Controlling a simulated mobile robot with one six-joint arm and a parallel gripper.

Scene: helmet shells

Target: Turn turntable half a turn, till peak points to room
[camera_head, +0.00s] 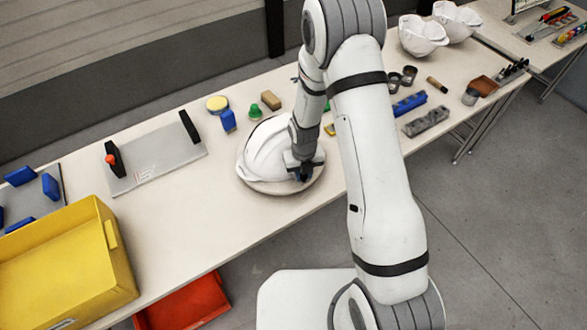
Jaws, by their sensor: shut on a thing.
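A white helmet shell (268,155) sits on a round, pale turntable (262,187) near the front edge of the table. My gripper (304,176) reaches down at the front right of the shell, over the turntable's rim area. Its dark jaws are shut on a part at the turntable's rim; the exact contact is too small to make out. My arm and wrist cover the shell's right side. I cannot tell for sure which way the peak points.
A grey plate with black uprights (158,160) lies to the left, with a yellow bin (75,260) nearer the front. A blue block (228,120), green knob (255,112) and tan block (271,100) stand behind. More white shells (422,37) lie at the far right.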

